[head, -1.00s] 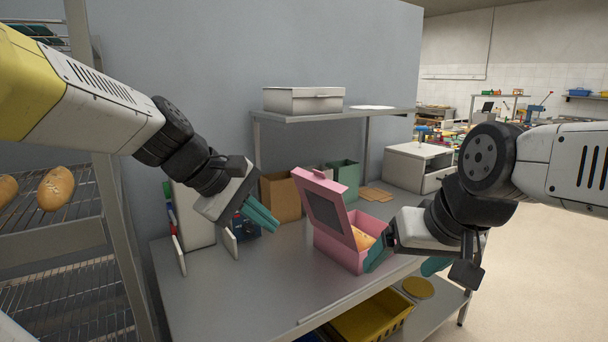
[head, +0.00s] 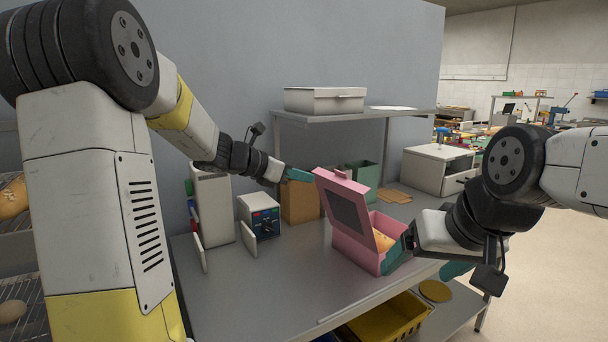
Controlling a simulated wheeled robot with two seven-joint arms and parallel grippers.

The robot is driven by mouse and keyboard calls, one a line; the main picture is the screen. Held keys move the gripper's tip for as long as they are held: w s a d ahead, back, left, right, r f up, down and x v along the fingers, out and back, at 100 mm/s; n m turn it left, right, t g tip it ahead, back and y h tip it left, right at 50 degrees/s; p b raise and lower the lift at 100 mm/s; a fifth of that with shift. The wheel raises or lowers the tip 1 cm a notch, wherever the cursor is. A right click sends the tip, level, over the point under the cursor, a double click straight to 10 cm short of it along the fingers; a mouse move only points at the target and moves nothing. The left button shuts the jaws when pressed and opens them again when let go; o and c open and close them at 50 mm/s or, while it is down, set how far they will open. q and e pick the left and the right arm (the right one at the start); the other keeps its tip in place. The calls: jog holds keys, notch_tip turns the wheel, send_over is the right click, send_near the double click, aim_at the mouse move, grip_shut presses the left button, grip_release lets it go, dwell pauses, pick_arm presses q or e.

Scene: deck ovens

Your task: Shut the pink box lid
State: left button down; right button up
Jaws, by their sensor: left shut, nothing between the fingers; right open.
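The pink box (head: 357,252) stands on the metal table with its lid (head: 345,212) raised and tilted, a dark panel on the lid's face. A bread-like yellow item (head: 383,241) shows inside. My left gripper (head: 300,175), with teal fingers, is shut and empty, just left of the lid's top edge; I cannot tell whether it touches. My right gripper (head: 406,246) is at the box's right side, its fingers partly hidden by its own body; it is open.
Behind the box stand a brown box (head: 299,202) and a green box (head: 366,178). A shelf with a white box (head: 324,100) is above. The table's front left is clear. A yellow crate (head: 392,318) is below.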

aim_at(340, 175)
pick_arm(q)
jog(key=x, duration=0.5)
jog(key=shift+w+d+f, duration=0.15)
jog(key=shift+w+d, duration=0.05)
jog(key=shift+d, duration=0.1)
jog(key=shift+w+d+r, duration=0.65)
jog(key=shift+d, duration=0.2)
jog(key=shift+w+d+r, duration=0.2)
jog(key=shift+w+d, duration=0.2)
jog(key=shift+d, duration=0.05)
jog(key=shift+r, duration=0.1)
